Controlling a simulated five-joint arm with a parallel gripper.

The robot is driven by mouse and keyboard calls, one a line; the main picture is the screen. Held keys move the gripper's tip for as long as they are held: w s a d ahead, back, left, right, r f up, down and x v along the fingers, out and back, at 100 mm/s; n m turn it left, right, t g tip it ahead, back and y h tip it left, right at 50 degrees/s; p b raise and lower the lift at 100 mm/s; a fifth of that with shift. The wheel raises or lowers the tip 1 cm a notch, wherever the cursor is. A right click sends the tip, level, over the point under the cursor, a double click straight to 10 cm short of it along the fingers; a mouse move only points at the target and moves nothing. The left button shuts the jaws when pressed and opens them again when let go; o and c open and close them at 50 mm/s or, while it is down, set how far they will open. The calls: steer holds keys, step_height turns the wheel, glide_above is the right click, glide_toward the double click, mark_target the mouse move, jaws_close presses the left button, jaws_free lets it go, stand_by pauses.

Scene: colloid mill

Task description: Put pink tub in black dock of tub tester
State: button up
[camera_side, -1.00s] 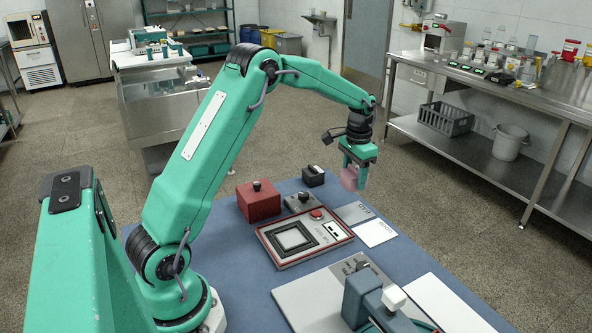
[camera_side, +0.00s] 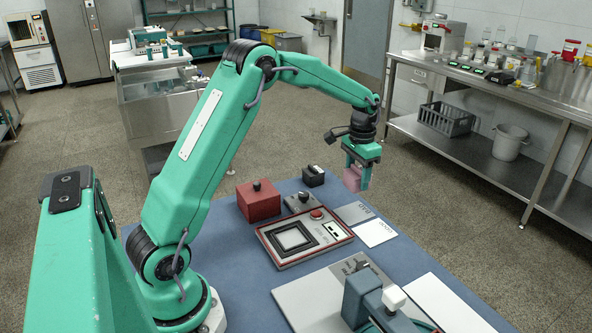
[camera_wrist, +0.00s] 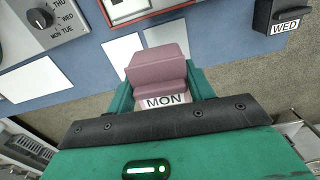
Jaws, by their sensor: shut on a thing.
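The pink tub (camera_side: 352,179) is held in my gripper (camera_side: 358,180), above the far end of the blue table. In the wrist view the tub (camera_wrist: 157,62) sits between the two green fingers of my gripper (camera_wrist: 161,88), with a white MON label facing the camera. My gripper is shut on it. The tub tester (camera_side: 328,232) is a pale panel with a red edge, a red button and a small display. Its black dock (camera_side: 270,238), a square frame around a pale centre, looks empty. The tub is beyond the tester, apart from it.
A red box (camera_side: 258,205) and a black block (camera_side: 313,177), labelled WED in the wrist view (camera_wrist: 283,18), stand beside the tester. A grey card (camera_side: 353,212) and a white card (camera_side: 376,233) lie on the right. A dial (camera_wrist: 40,18) with weekday names shows at upper left.

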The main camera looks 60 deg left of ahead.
steer(key=s+d+r, duration=0.1)
steer(key=s+d, duration=0.5)
steer(key=s, duration=0.5)
steer(key=s+d, duration=0.6)
steer(key=s, duration=0.5)
steer(key=shift+r+n, duration=0.3)
steer(key=shift+r, duration=0.05)
steer(key=a+f, duration=0.2)
steer(key=a, duration=0.2)
steer(key=w+a+f, duration=0.1)
steer(key=a+f, duration=0.1)
steer(key=a, duration=0.1)
steer(key=w+a+f, duration=0.1)
steer(key=a+f, duration=0.2)
steer(key=a, duration=0.1)
steer(key=shift+a, duration=0.3)
steer(key=shift+f, duration=2)
steer(key=shift+s+f, duration=0.1)
